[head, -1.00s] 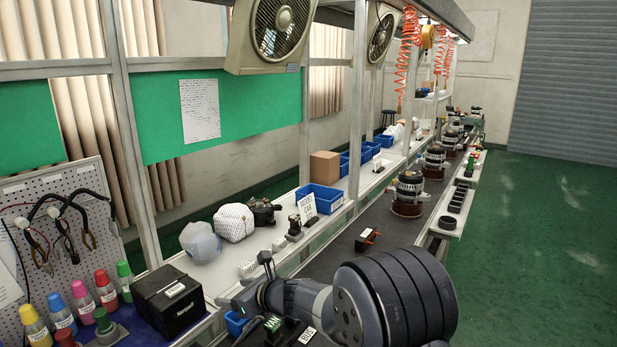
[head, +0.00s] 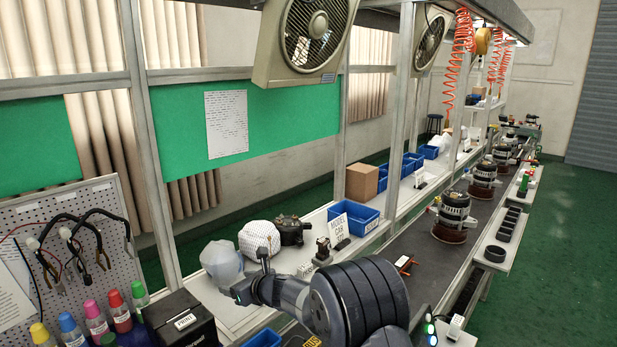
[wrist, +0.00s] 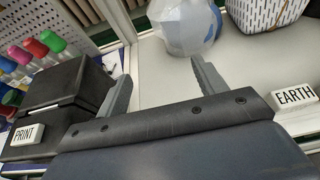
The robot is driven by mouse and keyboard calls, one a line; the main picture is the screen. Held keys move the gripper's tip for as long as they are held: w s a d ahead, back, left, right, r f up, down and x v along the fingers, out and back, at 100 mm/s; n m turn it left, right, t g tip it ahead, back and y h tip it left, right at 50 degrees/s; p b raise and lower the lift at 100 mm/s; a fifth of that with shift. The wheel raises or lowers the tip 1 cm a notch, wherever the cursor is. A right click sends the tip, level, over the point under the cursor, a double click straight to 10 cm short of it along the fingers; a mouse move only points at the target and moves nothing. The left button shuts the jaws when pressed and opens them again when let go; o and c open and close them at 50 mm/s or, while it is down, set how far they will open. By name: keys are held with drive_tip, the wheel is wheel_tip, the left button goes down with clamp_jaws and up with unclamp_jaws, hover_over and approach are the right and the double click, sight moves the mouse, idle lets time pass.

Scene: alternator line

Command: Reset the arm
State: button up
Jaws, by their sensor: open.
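My gripper (head: 252,281) is at the end of my arm, low in the middle of the head view, over the near part of the white bench shelf. In the wrist view my gripper (wrist: 157,82) shows its two grey fingers spread wide apart, with nothing between them but the white shelf surface behind. A translucent pale container (wrist: 184,25) stands beyond the right finger, apart from it. A black box (wrist: 60,85) with a PRINT label (wrist: 24,134) is to the left of the left finger.
A white perforated basket (head: 259,238) and a dark part (head: 292,229) stand behind the gripper. An EARTH label (wrist: 295,97) is at the right in the wrist view. Coloured-cap bottles (head: 96,318) are at lower left. Alternators (head: 453,215) stand along the dark conveyor (head: 425,270). Green floor at right is clear.

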sight(241, 312)
drive_tip(key=f, duration=0.7)
drive_tip(key=shift+s+a, duration=0.1)
drive_tip(key=shift+s, duration=0.15)
